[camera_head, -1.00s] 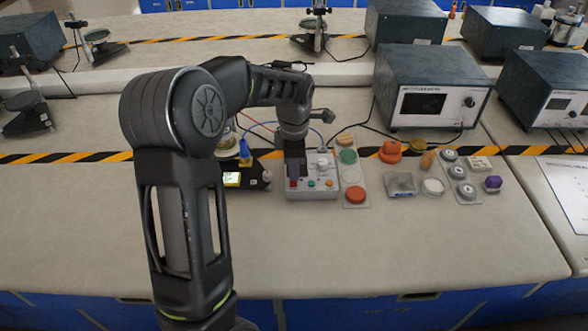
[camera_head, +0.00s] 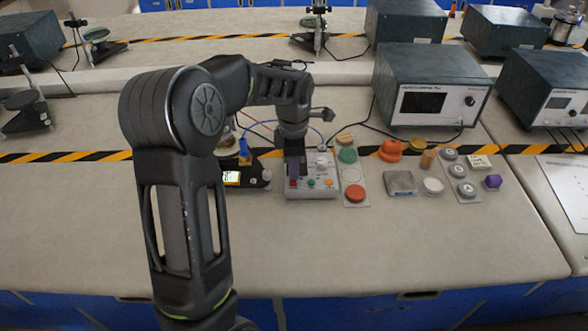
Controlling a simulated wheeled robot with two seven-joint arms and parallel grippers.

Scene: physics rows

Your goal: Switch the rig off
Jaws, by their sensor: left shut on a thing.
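The rig's grey control box (camera_head: 318,191) sits on the bench near the middle, with small coloured buttons on its top face. My left gripper (camera_head: 295,175) points down over the left part of the box top and is shut on a small part there. A small red spot shows beside the fingertips, but the fingers hide most of what they hold. A dark device with a lit yellowish display (camera_head: 231,178) lies just left of the box, with cables behind it. My right gripper is not in view.
A plate with green, white and red discs (camera_head: 355,193) lies right of the box. Orange knobs, small dishes and a plate of grey weights (camera_head: 459,172) stand further right. A large instrument (camera_head: 431,88) stands behind them. The front bench is clear.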

